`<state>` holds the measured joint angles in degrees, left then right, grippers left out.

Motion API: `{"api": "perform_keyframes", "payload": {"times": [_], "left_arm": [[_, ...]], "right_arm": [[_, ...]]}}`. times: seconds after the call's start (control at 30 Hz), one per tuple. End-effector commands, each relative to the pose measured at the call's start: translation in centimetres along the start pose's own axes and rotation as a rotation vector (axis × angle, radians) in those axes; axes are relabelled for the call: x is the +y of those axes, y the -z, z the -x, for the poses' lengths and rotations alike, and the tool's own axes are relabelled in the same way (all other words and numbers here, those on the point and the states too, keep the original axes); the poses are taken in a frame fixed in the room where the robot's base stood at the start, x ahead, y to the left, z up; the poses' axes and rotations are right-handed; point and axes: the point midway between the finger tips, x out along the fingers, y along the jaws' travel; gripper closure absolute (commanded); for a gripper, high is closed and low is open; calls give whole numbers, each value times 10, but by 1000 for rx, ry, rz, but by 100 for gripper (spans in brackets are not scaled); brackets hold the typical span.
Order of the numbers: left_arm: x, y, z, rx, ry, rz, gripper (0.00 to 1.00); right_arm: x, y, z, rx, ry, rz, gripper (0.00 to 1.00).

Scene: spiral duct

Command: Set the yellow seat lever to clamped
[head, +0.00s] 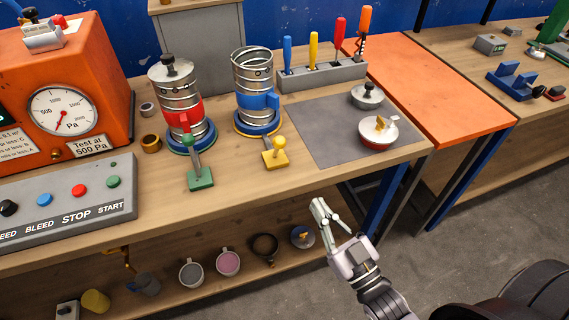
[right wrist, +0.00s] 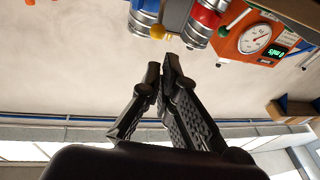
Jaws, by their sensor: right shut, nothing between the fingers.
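The yellow seat lever (head: 276,151) stands on a small yellow base at the bench's front, before the duct piece with the blue band (head: 256,88). Its knob is raised above the base. In the right wrist view the yellow knob (right wrist: 158,32) shows beyond the fingertips, apart from them. The green lever (head: 197,165) stands to its left, before the red-banded duct (head: 180,100). My right gripper (head: 320,206) is shut and empty, in front of the bench edge, below and right of the yellow lever. It also shows in the right wrist view (right wrist: 164,72). My left gripper is out of view.
An orange pressure box with a gauge (head: 62,110) and a button panel (head: 65,205) stand at the left. A grey mat (head: 325,130) holds two lidded parts. A rack of screwdrivers (head: 322,76) stands behind. Cups (head: 191,272) sit on the lower shelf.

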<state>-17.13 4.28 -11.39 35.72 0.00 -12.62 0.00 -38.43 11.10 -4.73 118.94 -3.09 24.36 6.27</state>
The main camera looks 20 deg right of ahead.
Motion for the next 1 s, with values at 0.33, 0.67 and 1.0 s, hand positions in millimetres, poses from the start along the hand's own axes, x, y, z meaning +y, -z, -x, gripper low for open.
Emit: {"api": "perform_keyframes", "payload": {"times": [0.33, 0.67, 1.0], "left_arm": [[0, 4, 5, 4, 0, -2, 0], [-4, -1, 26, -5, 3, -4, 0], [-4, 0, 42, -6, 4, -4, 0]], "right_arm": [[0, 1, -12, 1, -1, 0, 100], [1, 4, -78, 2, -1, -1, 100], [0, 1, -132, -2, -1, 0, 100]]}}
